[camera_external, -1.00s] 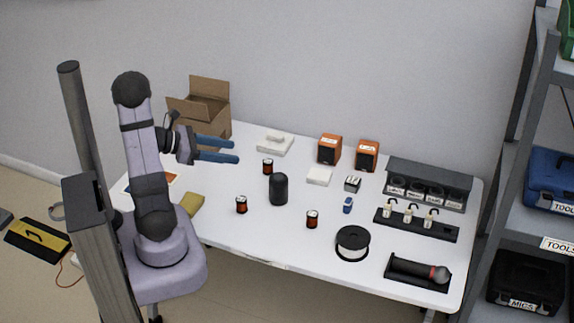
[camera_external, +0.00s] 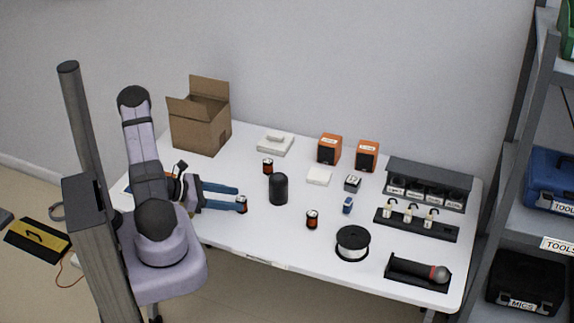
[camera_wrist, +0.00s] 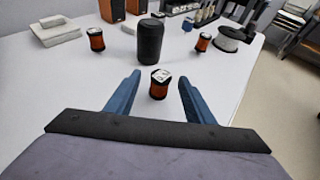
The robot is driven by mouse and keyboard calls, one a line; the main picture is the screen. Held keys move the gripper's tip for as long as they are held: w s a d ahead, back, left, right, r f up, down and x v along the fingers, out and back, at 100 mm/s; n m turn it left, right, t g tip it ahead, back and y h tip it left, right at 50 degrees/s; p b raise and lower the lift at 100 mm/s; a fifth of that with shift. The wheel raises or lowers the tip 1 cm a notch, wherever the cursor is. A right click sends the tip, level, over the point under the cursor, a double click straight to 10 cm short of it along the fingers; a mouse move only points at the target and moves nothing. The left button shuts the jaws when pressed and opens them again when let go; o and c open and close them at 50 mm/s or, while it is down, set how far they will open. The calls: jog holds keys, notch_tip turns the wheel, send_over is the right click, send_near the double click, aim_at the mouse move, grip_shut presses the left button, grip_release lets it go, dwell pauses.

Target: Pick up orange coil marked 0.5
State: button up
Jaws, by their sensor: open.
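Three small orange coils with black ends and white tops stand on the white table; their markings are too small to read. The nearest coil (camera_external: 243,205) is at my gripper's fingertips and partly hidden by a finger. In the wrist view this coil (camera_wrist: 159,86) stands upright between and just ahead of the blue fingers. A second coil (camera_external: 268,166) stands farther back, and a third coil (camera_external: 312,219) stands to the right. Both also show in the wrist view, the second at left (camera_wrist: 97,41), the third at right (camera_wrist: 203,43). My gripper (camera_external: 239,198) is open and empty, low over the table (camera_external: 215,232).
A black cylinder (camera_external: 278,190) stands just beyond the nearest coil. A white spool (camera_external: 352,244), a microphone (camera_external: 420,271) and a rack (camera_external: 428,185) are on the right. A cardboard box (camera_external: 198,125) stands at the back left. Bare table lies around the nearest coil.

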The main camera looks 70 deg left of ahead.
aim_at(241, 199)
jog(key=shift+r+p+x, duration=0.2)
jog(key=shift+p+x, duration=0.8)
jog(key=shift+x, duration=2.05)
jog(key=shift+w+d+f, duration=0.2)
jog(key=shift+w+f, duration=0.1)
jog(key=shift+w, duration=0.35)
jog(key=shift+c, duration=0.4)
jog(key=c, duration=1.1)
